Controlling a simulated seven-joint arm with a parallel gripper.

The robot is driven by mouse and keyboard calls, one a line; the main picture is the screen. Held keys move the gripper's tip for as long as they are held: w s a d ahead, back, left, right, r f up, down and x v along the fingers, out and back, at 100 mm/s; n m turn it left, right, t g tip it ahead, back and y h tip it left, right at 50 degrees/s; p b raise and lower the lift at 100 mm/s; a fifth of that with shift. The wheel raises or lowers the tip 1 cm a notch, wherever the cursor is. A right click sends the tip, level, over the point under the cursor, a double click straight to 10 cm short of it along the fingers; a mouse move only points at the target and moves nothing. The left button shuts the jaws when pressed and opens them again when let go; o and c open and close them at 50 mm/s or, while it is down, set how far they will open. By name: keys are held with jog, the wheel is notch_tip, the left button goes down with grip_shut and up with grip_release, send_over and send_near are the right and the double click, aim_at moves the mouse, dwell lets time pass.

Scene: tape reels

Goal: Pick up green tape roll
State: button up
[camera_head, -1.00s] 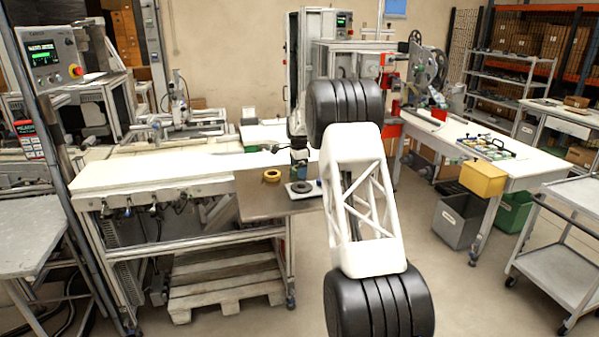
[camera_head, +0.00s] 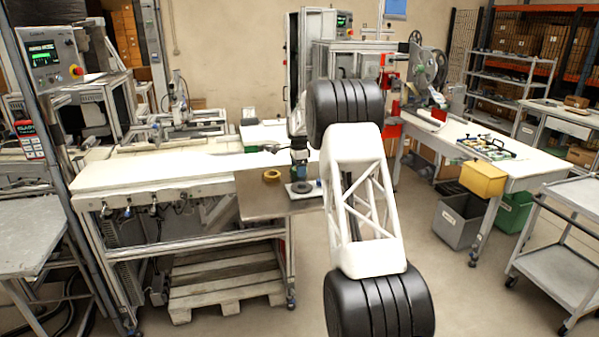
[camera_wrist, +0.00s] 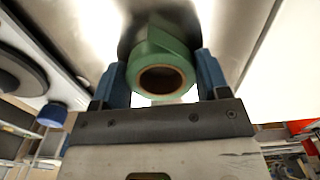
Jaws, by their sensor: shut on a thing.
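The green tape roll (camera_wrist: 157,52) is between the two blue fingers of my gripper (camera_wrist: 161,80) in the wrist view. Its round brown core faces the camera. The fingers touch it on both sides, so my gripper is shut on it. The grey metal plate surface lies close behind the roll; I cannot tell whether the roll touches it. In the head view my gripper (camera_head: 299,171) shows small at the front right of the metal plate (camera_head: 262,200), and the green roll is too small to make out clearly there.
A yellow tape roll (camera_head: 271,175) lies on the plate left of my gripper. A white square base with a dark disc (camera_head: 303,187) sits beside my gripper. The long white bench (camera_head: 150,170) extends left. A yellow bin (camera_head: 484,179) hangs at the right bench.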

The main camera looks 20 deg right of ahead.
notch_tip(320, 180, up, 10)
dwell(0.8)
jog(key=shift+s, duration=0.1)
dwell(0.6)
jog(key=shift+n, duration=0.4)
jog(key=s+a, duration=0.1)
jog(key=s, duration=0.8)
jog(key=s+a+r, duration=0.1)
jog(key=s, duration=0.4)
jog(key=shift+s+a+r, duration=0.1)
jog(key=shift+s+a, duration=0.2)
jog(key=shift+a, duration=0.05)
jog(key=s+a, duration=0.1)
jog(key=s, duration=0.7)
jog(key=s+a+f, duration=0.1)
jog(key=s, duration=0.7)
jog(key=shift+s+a+f+n, duration=0.25)
jog(key=shift+s+f+n, duration=0.05)
jog(key=shift+n, duration=0.1)
jog(key=shift+w, duration=0.1)
jog(key=shift+w+d+f, duration=0.25)
jog(key=shift+w+d, duration=0.05)
jog(key=shift+w, duration=2.3)
jog(key=shift+w+d+f, duration=0.2)
jog(key=shift+w+d, duration=0.05)
jog(key=shift+w, duration=2.4)
jog(key=shift+w+d+f, duration=0.25)
jog(key=shift+w+d, duration=0.05)
jog(key=shift+w, duration=2.3)
jog(key=shift+f, duration=0.15)
